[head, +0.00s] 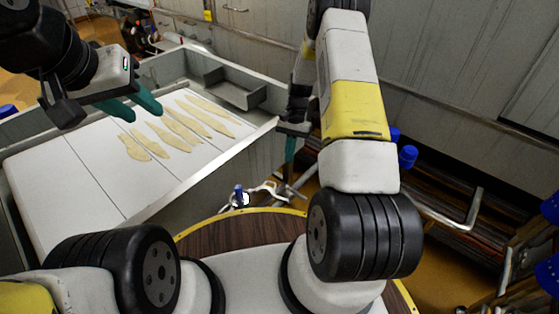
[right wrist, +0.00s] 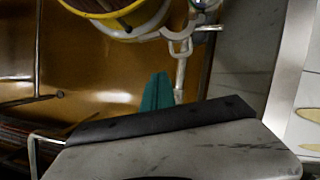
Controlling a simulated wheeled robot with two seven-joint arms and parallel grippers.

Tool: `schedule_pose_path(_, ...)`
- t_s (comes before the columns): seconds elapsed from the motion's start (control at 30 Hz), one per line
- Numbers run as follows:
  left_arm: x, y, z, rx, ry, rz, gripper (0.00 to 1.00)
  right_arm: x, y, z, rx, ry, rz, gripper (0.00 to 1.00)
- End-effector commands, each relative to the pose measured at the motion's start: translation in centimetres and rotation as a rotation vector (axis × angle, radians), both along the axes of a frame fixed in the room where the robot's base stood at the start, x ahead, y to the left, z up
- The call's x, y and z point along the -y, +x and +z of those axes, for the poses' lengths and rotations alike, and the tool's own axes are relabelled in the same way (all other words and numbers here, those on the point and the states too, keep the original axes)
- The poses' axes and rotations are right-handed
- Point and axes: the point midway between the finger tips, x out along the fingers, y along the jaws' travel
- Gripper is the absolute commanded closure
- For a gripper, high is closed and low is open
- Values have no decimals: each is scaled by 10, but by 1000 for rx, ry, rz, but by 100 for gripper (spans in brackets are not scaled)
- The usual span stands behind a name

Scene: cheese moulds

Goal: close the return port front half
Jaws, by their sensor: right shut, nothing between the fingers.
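I cannot tell for certain which part is the return port front half. A pale pipe fitting with a curved, clamp-like piece (head: 262,190) and a blue knob (head: 239,190) sits low beside the vat. A similar curved fitting shows in the right wrist view (right wrist: 180,40), with a pipe running down from it. My right gripper (head: 290,160) points down beside the vat's outer wall, above and to the right of the fitting. Its green fingers (right wrist: 157,91) are together and empty. My left gripper (head: 146,108) is over the vat, its green fingers apart with nothing between them.
The steel vat (head: 205,178) holds white panels with several pale yellow strips (head: 180,130). Pipes with blue caps (head: 408,156) run along the wall at right. A bent metal rail (head: 468,212) stands out there. Brown floor shows below my right gripper.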

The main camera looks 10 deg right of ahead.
Motion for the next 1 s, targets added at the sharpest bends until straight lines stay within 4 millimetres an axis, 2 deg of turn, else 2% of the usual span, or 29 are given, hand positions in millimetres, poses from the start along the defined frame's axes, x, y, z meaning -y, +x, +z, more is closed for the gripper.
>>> schedule_pose_path(0.27, 0, 0, 0, 0, 0, 0, 64, -6, -11, -30, -13, 0, -3, 100)
schedule_pose_path(0.63, 0, 0, 0, 0, 0, 0, 64, -21, -35, -102, -11, 1, -1, 100)
schedule_pose_path(0.8, 0, 0, 0, 0, 0, 0, 64, -35, -56, -98, -8, 0, -2, 100)
schedule_pose_path(1.0, 0, 0, 0, 0, 0, 0, 64, -41, -66, -98, -8, 0, -3, 100)
